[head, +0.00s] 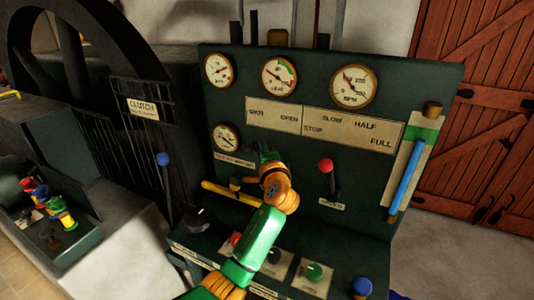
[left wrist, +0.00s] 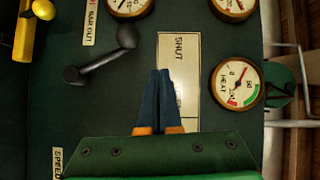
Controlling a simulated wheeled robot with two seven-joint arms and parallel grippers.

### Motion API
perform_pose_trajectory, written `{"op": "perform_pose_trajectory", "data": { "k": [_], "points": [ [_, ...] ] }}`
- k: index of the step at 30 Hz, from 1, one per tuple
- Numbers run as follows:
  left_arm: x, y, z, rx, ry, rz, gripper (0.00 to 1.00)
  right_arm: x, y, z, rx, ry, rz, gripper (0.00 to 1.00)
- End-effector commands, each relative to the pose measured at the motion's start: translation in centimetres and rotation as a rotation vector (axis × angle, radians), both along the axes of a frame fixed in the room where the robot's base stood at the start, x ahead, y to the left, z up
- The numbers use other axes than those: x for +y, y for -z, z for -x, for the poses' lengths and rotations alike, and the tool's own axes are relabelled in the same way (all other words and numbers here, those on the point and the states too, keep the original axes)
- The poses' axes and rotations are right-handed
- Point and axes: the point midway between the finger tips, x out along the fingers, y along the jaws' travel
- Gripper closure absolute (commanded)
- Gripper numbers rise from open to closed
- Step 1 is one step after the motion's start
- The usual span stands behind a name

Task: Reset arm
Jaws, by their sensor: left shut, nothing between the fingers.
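My left arm comes up from the bottom of the head view. Its gripper (head: 264,153) is in front of the dark green control panel (head: 300,157), below the long label plate and right of the small gauge; the wrist hides part of the panel. In the left wrist view the two blue fingers (left wrist: 160,78) are shut together and empty, over or close to the cream plate marked SHUT (left wrist: 179,60). A dark crank handle (left wrist: 98,58) is left of the fingertips, apart from them. My right gripper is in neither view.
A lever with a red knob (head: 326,166) is right of my wrist. A yellow bar (head: 228,193) sticks out left of it. A blue-knobbed lever (head: 163,160) stands at left, by the clutch sign (head: 142,107).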

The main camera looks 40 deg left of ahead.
Motion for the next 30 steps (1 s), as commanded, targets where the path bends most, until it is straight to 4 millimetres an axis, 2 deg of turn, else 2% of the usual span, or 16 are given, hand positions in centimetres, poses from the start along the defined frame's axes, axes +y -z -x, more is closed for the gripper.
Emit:
{"op": "perform_pose_trajectory", "data": {
  "k": [6,12,14,16,17,20,21,24,27,30],
  "points": [
    [-2.8,-1.1,2.7,-0.003,0.004,0.003,1.00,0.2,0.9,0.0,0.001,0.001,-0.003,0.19],
    [-3.8,-1.8,3.9,0.000,0.002,0.001,1.00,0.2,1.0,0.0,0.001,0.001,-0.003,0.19],
    [-3.8,-1.8,3.9,0.000,0.002,0.002,1.00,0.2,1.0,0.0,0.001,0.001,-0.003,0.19],
    [-4.2,-0.6,4.0,0.008,0.015,0.031,1.00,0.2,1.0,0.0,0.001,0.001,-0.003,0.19],
    [-4.5,0.6,4.2,0.014,0.026,0.063,1.00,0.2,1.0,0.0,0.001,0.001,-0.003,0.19],
    [-6.9,7.7,6.0,0.061,0.088,0.275,1.00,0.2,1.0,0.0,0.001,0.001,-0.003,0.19],
    [-8.3,11.1,7.4,0.089,0.107,0.391,1.00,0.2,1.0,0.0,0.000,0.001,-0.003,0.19],
    [-11.7,17.7,11.4,0.159,0.114,0.653,1.00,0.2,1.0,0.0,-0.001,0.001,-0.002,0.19],
    [-14.5,21.9,15.5,0.227,0.086,0.856,1.00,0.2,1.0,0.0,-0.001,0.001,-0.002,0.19],
    [-16.9,24.8,19.5,0.290,0.039,1.023,1.00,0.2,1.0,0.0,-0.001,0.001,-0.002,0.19]
  ]
}}
